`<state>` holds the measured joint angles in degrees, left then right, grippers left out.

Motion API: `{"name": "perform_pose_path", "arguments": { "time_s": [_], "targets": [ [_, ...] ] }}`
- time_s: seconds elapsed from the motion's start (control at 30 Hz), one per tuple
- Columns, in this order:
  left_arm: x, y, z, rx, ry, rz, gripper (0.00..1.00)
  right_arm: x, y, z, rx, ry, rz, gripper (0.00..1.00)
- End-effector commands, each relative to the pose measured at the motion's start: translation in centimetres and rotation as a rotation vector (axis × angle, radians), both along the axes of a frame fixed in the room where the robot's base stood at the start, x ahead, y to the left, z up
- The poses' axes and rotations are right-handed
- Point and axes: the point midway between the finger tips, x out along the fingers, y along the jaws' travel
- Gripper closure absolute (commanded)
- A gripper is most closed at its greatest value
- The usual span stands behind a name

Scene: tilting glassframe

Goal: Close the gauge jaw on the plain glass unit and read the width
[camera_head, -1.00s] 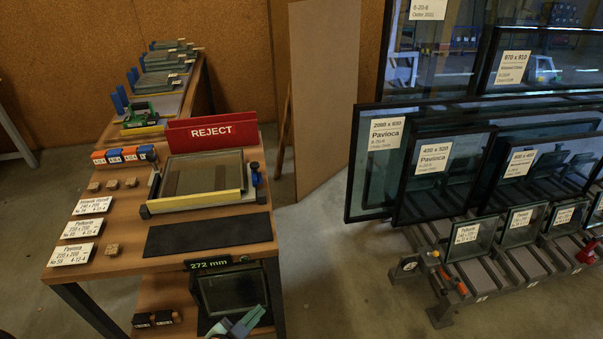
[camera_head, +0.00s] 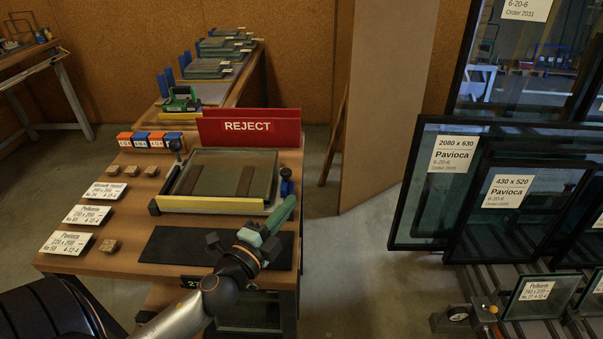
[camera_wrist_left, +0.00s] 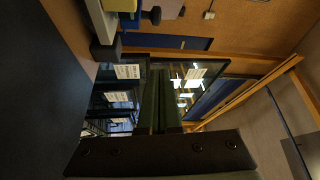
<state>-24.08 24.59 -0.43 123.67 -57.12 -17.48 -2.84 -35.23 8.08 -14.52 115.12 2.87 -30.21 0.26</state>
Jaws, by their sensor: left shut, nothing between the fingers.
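A measuring gauge (camera_head: 212,204) with a yellow front bar and a blue knob (camera_head: 286,187) at its right lies on the table. A clear glass pane (camera_head: 212,175) shows inside its frame, with two dark strips visible through it; the jaw's contact with the glass cannot be made out. The readout (camera_head: 190,282) is mostly hidden by my left arm. My right gripper is out of view.
A red REJECT bin (camera_head: 248,129) stands behind the gauge. Label cards (camera_head: 87,214), small wooden blocks (camera_head: 110,245) and orange and blue blocks (camera_head: 150,141) lie at the left. A rack of framed glass panes (camera_head: 450,195) stands at the right, with bare floor between.

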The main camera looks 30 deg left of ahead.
Motion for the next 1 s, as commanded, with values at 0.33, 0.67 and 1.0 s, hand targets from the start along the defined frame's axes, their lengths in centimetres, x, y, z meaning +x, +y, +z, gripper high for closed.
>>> {"name": "perform_pose_path", "arguments": {
  "time_s": [0.33,0.67,1.0],
  "targets": [
    [3.9,0.3,0.4,0.001,-0.002,-0.001,1.0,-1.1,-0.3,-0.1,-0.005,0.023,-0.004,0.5],
    [9.3,0.6,0.7,0.0,-0.002,0.001,1.0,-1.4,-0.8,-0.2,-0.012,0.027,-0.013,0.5],
    [8.5,3.9,-0.2,0.0,0.002,0.001,1.0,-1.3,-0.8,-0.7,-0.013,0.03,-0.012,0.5]
  ]
}}
